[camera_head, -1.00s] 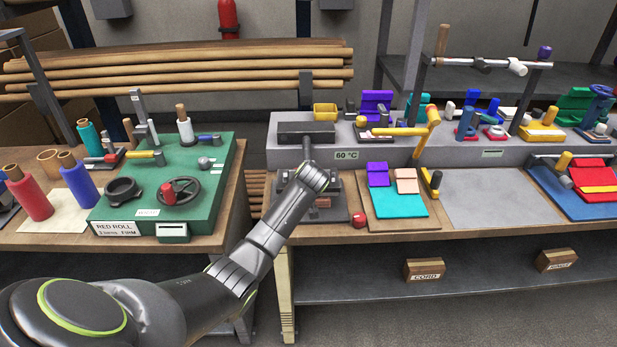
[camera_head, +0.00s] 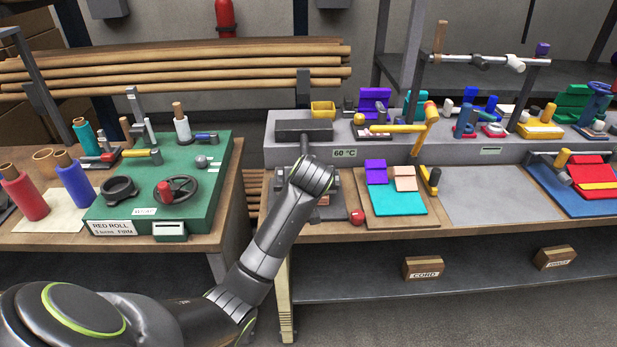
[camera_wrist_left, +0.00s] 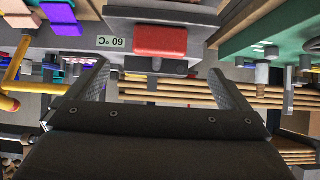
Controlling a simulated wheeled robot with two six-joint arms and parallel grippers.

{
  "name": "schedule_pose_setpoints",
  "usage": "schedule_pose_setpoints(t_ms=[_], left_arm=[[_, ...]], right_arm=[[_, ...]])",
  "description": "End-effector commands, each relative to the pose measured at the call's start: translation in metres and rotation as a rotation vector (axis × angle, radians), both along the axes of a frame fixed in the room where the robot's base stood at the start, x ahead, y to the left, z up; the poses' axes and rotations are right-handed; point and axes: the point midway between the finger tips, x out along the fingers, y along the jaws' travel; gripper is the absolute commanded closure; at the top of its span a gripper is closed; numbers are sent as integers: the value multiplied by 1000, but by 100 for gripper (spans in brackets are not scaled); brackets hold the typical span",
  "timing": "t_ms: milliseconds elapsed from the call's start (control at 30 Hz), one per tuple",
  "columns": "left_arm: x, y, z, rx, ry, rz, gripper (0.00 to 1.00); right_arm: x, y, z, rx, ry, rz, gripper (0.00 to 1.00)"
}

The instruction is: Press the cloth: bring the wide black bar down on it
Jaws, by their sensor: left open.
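A dark, wide block (camera_head: 304,130) sits on the raised grey shelf behind the 60 °C label; I take it for the wide black bar. Below it, a dark press base (camera_head: 345,205) stands on the bench, partly hidden by my left arm. My left gripper is open and empty; in the left wrist view its two fingers (camera_wrist_left: 158,72) stand wide apart. A red padded piece (camera_wrist_left: 160,40) shows beyond and between them, apart from both. I cannot tell whether it is the cloth. My left fingertips are hidden in the head view. My right gripper is not in view.
A red ball knob (camera_head: 357,217) sits right of the press base. A tan board (camera_head: 398,222) with purple, peach and teal cloths lies farther right, beside a bare grey plate (camera_head: 500,195). A green station (camera_head: 210,190) with a handwheel (camera_head: 176,190) stands left.

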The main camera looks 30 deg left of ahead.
Motion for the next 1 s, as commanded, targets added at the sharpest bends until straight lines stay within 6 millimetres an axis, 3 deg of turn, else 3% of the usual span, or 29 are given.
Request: schedule_pose_setpoints(t_ms=[400, 1000], left_arm=[[-37, -23, 31, -2, 0, 0, 0], [-39, -24, 33, 0, 3, 0, 0]], right_arm=[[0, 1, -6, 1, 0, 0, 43], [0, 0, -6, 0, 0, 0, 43]])
